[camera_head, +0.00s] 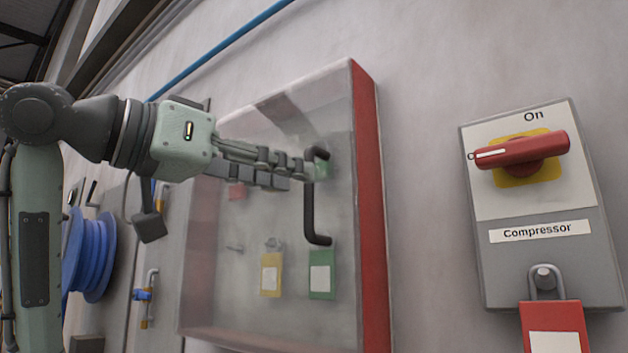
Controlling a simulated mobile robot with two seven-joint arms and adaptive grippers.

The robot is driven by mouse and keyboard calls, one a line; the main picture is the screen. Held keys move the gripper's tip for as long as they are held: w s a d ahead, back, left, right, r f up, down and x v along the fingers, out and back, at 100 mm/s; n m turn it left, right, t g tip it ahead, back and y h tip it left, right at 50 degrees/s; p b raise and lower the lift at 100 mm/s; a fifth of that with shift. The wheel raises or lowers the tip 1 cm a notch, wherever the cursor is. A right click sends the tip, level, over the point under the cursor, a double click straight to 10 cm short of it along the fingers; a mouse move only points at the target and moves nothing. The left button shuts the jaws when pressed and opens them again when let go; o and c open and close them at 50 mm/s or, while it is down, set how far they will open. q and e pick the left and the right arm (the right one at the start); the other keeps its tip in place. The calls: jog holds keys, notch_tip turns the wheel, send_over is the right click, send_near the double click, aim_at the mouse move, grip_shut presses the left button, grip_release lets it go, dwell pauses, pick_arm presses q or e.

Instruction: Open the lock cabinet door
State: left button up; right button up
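The lock cabinet is a shallow box on the wall with a red side (371,210) and a clear, hazy door (225,290). The door looks shut. Its black bar-shaped handle (309,215) stands upright near the door's right edge. My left gripper (302,170) reaches in from the left, in front of the door, with its fingertips at the upper part of the handle. The fingers lie close together and hide part of the bar there. I cannot tell whether they grip it or are only beside it. My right gripper is not in view.
Through the door show a yellow padlock (271,274), a green padlock (322,275) and a red tag. To the right is a compressor switch box (543,262) with a red rotary handle (522,150) and a red padlock (553,318). A blue hose reel (92,255) is at left.

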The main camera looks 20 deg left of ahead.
aim_at(308, 233)
pick_arm(q)
jog(key=x, duration=0.4)
jog(key=shift+w+d, duration=0.1)
jog(key=shift+w, duration=0.15)
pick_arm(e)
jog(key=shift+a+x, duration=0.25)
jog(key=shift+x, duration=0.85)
pick_arm(q)
jog(key=shift+c, duration=0.6)
grip_shut()
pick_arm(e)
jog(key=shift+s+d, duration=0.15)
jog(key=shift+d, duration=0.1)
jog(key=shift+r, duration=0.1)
